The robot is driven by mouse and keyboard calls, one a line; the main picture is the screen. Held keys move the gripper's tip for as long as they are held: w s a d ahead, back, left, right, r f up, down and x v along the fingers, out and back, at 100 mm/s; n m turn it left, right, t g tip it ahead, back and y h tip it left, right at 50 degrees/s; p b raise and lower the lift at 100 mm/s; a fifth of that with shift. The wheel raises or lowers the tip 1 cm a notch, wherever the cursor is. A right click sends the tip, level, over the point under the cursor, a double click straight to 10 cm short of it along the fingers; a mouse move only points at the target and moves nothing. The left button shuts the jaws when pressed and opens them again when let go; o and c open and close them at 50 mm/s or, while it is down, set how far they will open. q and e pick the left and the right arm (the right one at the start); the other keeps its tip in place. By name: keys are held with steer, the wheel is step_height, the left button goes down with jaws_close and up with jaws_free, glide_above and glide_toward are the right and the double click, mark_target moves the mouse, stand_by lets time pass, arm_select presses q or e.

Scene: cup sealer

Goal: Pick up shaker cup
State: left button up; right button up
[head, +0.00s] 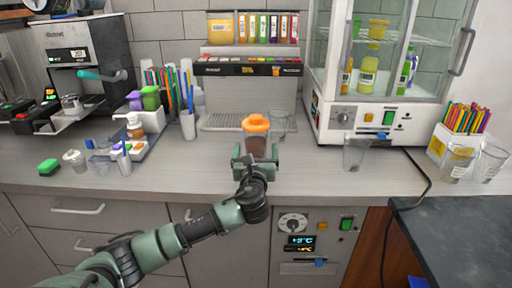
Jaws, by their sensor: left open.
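The shaker cup (256,124) stands upright on the counter in front of the drink dispenser. It has an orange lid and a clear, dark-tinted body. My left gripper (255,155) comes up from the lower left and is open, with its fingers at either side of the cup's lower body. The gripper hides the cup's base, and I cannot tell whether the fingers touch it. My right gripper does not show.
A clear cup (278,123) stands just behind and right of the shaker. Another clear cup (355,153) stands farther right, before the glass cabinet (372,115). A white holder with straws (188,124) stands to the left. The counter's front strip is mostly clear.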

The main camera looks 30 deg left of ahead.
arm_select(q)
steer(key=shift+w+a+r, duration=0.15)
steer(key=shift+w+r, duration=0.1)
steer(key=shift+w, duration=0.05)
steer(key=shift+w+a+r, duration=0.25)
steer(key=shift+w+a, duration=0.05)
steer(key=shift+w, duration=0.25)
steer(key=p+x, duration=0.1)
steer(key=x, duration=0.2)
steer(key=shift+w+a+f, duration=0.2)
steer(key=shift+w+a, duration=0.05)
steer(key=shift+w, duration=0.1)
steer(key=shift+w+a, duration=0.1)
steer(key=shift+w, duration=0.1)
steer(key=c, duration=0.4)
jaws_close()
steer(key=shift+r, duration=0.1)
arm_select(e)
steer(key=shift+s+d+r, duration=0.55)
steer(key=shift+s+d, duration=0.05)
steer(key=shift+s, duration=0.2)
